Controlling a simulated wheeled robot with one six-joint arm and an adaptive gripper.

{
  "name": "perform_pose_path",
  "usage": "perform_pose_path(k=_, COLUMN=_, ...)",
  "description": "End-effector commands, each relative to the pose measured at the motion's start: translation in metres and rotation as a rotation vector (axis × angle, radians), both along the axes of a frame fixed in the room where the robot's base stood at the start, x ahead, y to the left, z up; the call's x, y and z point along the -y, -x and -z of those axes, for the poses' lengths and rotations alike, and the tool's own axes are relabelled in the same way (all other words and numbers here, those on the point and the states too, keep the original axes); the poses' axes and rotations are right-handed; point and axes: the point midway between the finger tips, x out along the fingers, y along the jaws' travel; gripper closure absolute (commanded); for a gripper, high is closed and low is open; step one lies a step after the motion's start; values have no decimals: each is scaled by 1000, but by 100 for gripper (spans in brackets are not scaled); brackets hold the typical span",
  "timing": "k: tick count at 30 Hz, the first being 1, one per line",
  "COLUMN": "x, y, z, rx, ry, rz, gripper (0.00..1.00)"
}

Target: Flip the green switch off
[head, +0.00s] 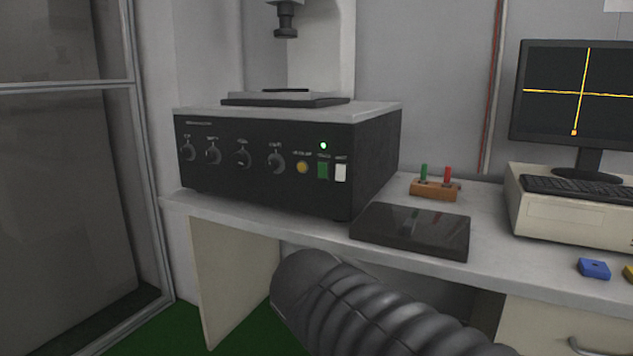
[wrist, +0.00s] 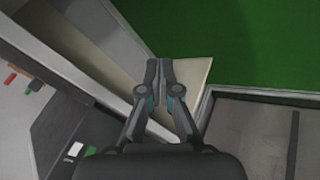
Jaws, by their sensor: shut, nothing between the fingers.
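The green switch (head: 322,171) is on the front of a black control box (head: 232,178), near its right end. A green light (head: 323,146) glows just above it, and a white switch (head: 340,172) sits to its right. In the wrist view the green switch (wrist: 90,151) shows at the bottom left, partly cut by my gripper body. My gripper (wrist: 160,64) is shut and empty, apart from the box, with its fingertips over the bench's side panel and the green floor. In the head view my gripper is not seen; only my arm shows below the bench.
The box stands on a grey bench (head: 484,250). A dark flat plate (head: 412,232) lies right of it, with a wooden block (head: 435,190) holding green and red pegs behind. A monitor (head: 573,95) and keyboard (head: 580,189) are at right. A framed panel (head: 70,190) stands at left.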

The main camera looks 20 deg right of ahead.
Motion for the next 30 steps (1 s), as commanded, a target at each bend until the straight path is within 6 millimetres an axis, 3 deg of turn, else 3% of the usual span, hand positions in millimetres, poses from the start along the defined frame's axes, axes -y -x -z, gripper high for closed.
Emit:
perform_pose_path(k=2, x=17, y=-27, z=-3, rx=-6, ry=145, rz=-19, gripper=100)
perform_pose_path(k=9, x=51, y=-111, z=-55, rx=38, ry=592, rz=-63, gripper=100)
perform_pose_path(k=14, x=48, y=-168, z=-96, rx=108, ry=872, rz=-86, gripper=100)
perform_pose_path(k=18, x=34, y=-206, z=-126, rx=175, ry=1060, rz=-103, gripper=100)
perform_pose_path(k=24, x=18, y=-232, z=-150, rx=237, ry=1196, rz=-113, gripper=100)
perform_pose_path(k=30, x=15, y=-235, z=-155, rx=247, ry=1217, rz=-115, gripper=100)
